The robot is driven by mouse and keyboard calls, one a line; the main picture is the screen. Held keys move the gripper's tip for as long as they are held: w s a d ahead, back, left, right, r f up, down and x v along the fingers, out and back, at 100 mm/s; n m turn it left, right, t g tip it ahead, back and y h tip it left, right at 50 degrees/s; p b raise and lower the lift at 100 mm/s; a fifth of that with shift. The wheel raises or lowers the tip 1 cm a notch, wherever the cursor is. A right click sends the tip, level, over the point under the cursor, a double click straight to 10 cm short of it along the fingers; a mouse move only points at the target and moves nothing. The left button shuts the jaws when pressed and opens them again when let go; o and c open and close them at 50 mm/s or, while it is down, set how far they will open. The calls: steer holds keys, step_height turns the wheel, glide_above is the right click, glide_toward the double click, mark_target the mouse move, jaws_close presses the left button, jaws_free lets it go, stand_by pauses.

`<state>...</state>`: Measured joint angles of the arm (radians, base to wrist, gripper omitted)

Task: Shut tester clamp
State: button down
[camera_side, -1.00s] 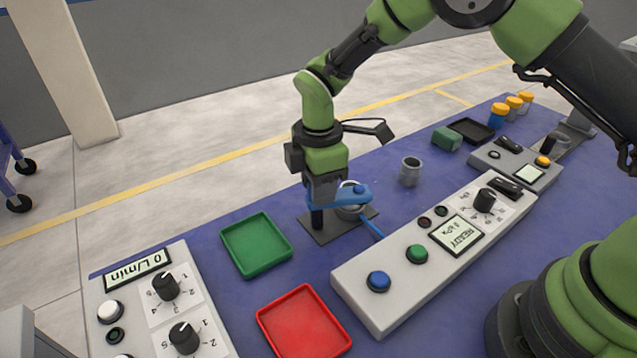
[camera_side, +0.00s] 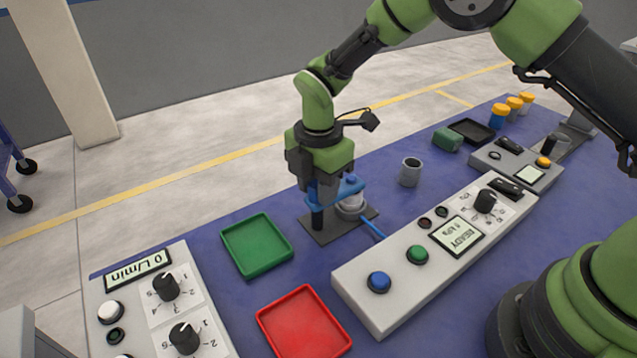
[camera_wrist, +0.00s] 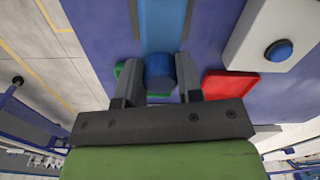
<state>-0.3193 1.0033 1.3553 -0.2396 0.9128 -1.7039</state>
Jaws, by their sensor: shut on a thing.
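The tester clamp (camera_side: 352,187) is a blue bar on a dark base plate (camera_side: 326,234). Its far end, with a small blue knob on top, is over a grey round seat or pipe (camera_side: 350,207); I cannot tell whether they touch. My gripper (camera_side: 322,193) points down at the bar's left end. In the wrist view my gripper (camera_wrist: 160,88) has its fingers on either side of an upright blue handle (camera_wrist: 160,70), shut on it. The blue bar (camera_wrist: 162,25) runs away from the handle there. The lower handle is hidden by the fingers in the side view.
A control box (camera_side: 435,250) with a READY display stands close to the right of the clamp. A green tray (camera_side: 257,246) and a red tray (camera_side: 304,322) lie in front. A grey pipe piece (camera_side: 410,172) stands behind on the blue table.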

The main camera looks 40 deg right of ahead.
steer(key=c, duration=0.8)
jaws_free()
step_height(320, 180, up, 10)
steer(key=shift+f, duration=0.1)
